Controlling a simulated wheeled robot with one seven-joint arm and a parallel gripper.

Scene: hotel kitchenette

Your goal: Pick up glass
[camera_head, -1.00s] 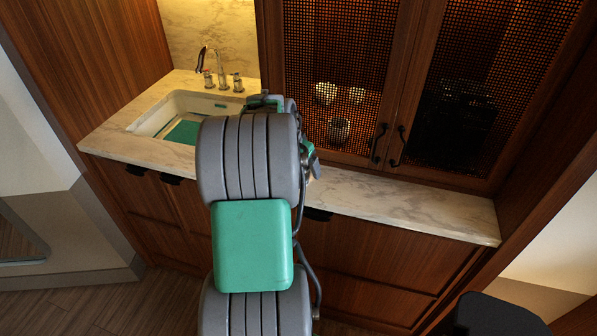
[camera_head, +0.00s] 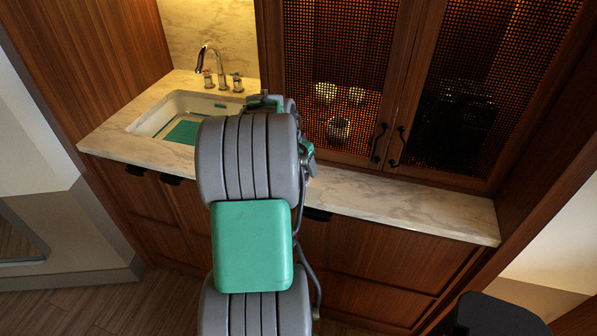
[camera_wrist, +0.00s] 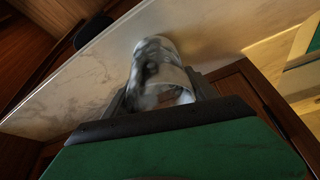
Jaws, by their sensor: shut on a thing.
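The glass (camera_wrist: 153,58) is clear and shows in the wrist view, lying between the fingers of my gripper (camera_wrist: 160,88). My gripper is shut on it. Its round open rim faces toward the camera, and the glass appears tilted in this view. The marble counter is behind it; I cannot tell whether the glass touches the counter. In the head view my arm hides the gripper and most or all of the glass.
The marble counter (camera_head: 420,213) runs along the wall, with clear room at its right. A sink (camera_head: 152,122) with a faucet (camera_head: 212,62) is at the left. Mesh-fronted cabinet doors (camera_head: 335,60) with dark handles stand above the counter, with cups behind the mesh.

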